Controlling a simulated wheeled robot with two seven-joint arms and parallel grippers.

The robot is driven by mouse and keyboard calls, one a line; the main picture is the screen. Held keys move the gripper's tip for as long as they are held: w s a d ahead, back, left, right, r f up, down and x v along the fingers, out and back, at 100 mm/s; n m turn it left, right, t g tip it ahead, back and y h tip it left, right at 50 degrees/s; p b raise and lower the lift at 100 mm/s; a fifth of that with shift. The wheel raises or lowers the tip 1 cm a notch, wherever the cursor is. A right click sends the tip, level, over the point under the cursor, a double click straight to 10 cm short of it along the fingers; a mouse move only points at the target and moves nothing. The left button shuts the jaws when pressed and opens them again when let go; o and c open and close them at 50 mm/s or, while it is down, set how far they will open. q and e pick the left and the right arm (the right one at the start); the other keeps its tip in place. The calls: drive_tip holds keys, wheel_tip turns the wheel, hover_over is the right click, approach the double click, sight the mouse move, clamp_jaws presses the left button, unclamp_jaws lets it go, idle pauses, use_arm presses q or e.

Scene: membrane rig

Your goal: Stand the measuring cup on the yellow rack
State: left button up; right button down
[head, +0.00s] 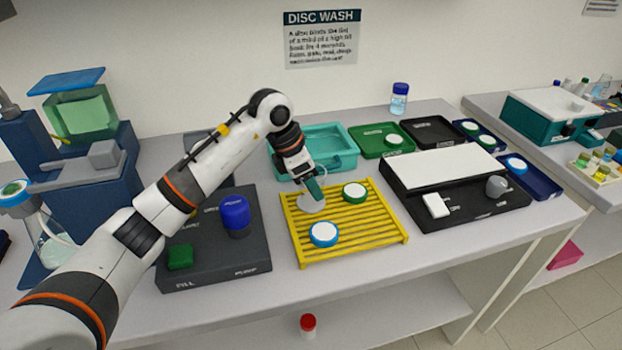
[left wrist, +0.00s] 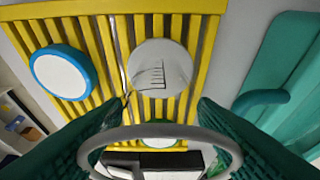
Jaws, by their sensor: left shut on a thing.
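The measuring cup (head: 311,204) is pale and clear, over the back left part of the yellow rack (head: 390,238). My left gripper (head: 312,188) is shut on it from above. In the left wrist view the cup (left wrist: 159,68) shows dark graduation marks, with slats of the yellow rack (left wrist: 100,40) behind it. A grey ring (left wrist: 160,131), seemingly its rim, spans between the fingers (left wrist: 160,120). The cup looks about upright; I cannot tell whether its base touches the slats. My right gripper is not in view.
A blue-rimmed disc (head: 323,234) and a green-rimmed disc (head: 355,192) lie on the rack near the cup. A dark fill-and-pump block (head: 255,265) stands left, a teal tray (head: 345,160) behind, and a black tray (head: 470,215) right. The rack's front right slats are bare.

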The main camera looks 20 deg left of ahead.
use_arm(q)
drive_tip(key=shift+f, duration=0.2)
drive_tip(key=o, duration=1)
drive_tip(key=shift+r, duration=0.1)
drive_tip(key=shift+r, duration=0.25)
drive_tip(key=shift+p+v, duration=3.2)
drive_tip(key=shift+v, duration=2.7)
